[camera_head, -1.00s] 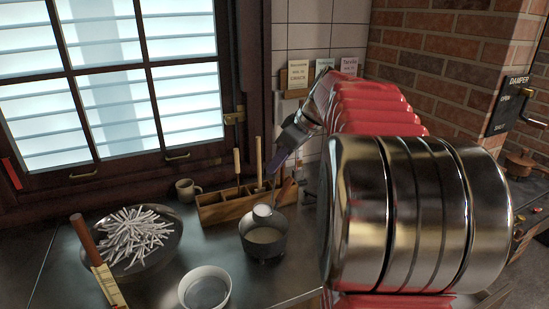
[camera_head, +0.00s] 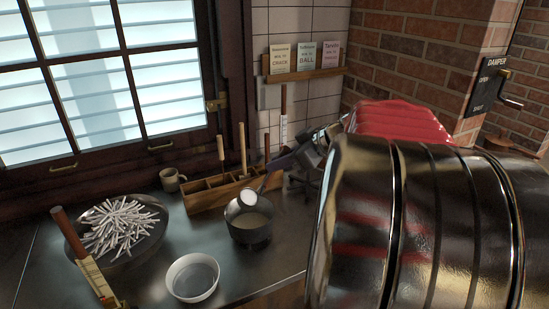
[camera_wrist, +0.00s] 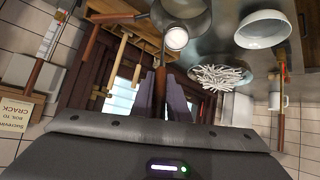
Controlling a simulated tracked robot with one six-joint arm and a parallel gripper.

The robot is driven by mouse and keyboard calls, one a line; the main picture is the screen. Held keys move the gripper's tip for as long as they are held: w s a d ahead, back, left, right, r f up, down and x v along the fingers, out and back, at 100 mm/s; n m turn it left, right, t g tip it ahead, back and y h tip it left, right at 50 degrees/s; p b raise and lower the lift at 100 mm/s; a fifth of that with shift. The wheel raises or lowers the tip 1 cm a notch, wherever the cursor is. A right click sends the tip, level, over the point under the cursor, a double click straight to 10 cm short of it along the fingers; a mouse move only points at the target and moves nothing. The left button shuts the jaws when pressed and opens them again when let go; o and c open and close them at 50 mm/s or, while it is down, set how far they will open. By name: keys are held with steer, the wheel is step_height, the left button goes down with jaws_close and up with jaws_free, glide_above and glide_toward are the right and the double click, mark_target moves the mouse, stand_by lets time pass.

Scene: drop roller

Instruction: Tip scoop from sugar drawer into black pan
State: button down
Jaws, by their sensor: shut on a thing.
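The dark pan (camera_head: 248,234) stands on the metal counter with a pale layer inside; it also shows in the wrist view (camera_wrist: 196,20). A small scoop (camera_head: 248,199) with a white, filled-looking bowl is over the pan's back rim, apparently tilted. In the wrist view the scoop (camera_wrist: 177,39) overlaps the pan's edge, its dark handle running back between my fingers. My gripper (camera_head: 275,168) is shut on the scoop handle, up and right of the pan. Whether any sugar is falling is too small to tell. I cannot make out the sugar drawer.
A wooden tool box (camera_head: 200,197) with upright handles stands close behind the pan. A white bowl (camera_head: 192,278) is in front left, and a wide pan of white sticks (camera_head: 121,228) is at left. A mug (camera_head: 172,180) stands at the back.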

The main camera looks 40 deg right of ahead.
steer(key=s+d+f+t+y, duration=0.1)
steer(key=s+f+t, duration=0.7)
steer(key=f+t, duration=0.1)
steer(key=shift+d+f+n+y, duration=0.15)
steer(key=shift+f+n+y, duration=0.2)
steer(key=shift+f, duration=0.5)
stand_by(0.7)
steer(key=shift+s+r, duration=0.1)
steer(key=shift+r, duration=0.05)
stand_by(0.7)
steer(key=a+r+g, duration=0.1)
steer(key=r, duration=0.1)
steer(key=a+r+g, duration=0.2)
steer(key=shift+a+r, duration=0.1)
steer(key=shift+a, duration=0.05)
stand_by(0.3)
stand_by(0.4)
